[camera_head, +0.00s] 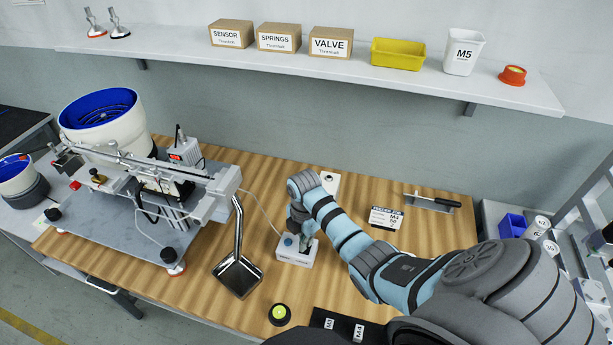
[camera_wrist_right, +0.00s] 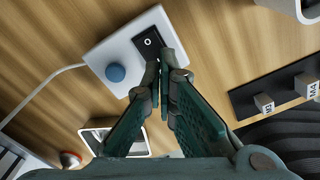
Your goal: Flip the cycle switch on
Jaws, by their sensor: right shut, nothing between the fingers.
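A white switch box (camera_head: 294,257) sits on the wooden bench, with a cable running off to the left. My right gripper (camera_head: 305,243) is over the box. Its fingers are shut and empty, and in the wrist view the fingertips (camera_wrist_right: 164,58) are at the lower edge of the rocker. I cannot tell whether they touch it. The fingertips hide part of the rocker, and its position is unclear. My left gripper is not in view.
A metal scoop-shaped tray (camera_head: 238,276) stands left of the box. The feeder machine (camera_head: 120,225) fills the bench's left side. A yellow-green button (camera_head: 279,313) and a black labelled strip (camera_head: 340,325) lie at the front edge.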

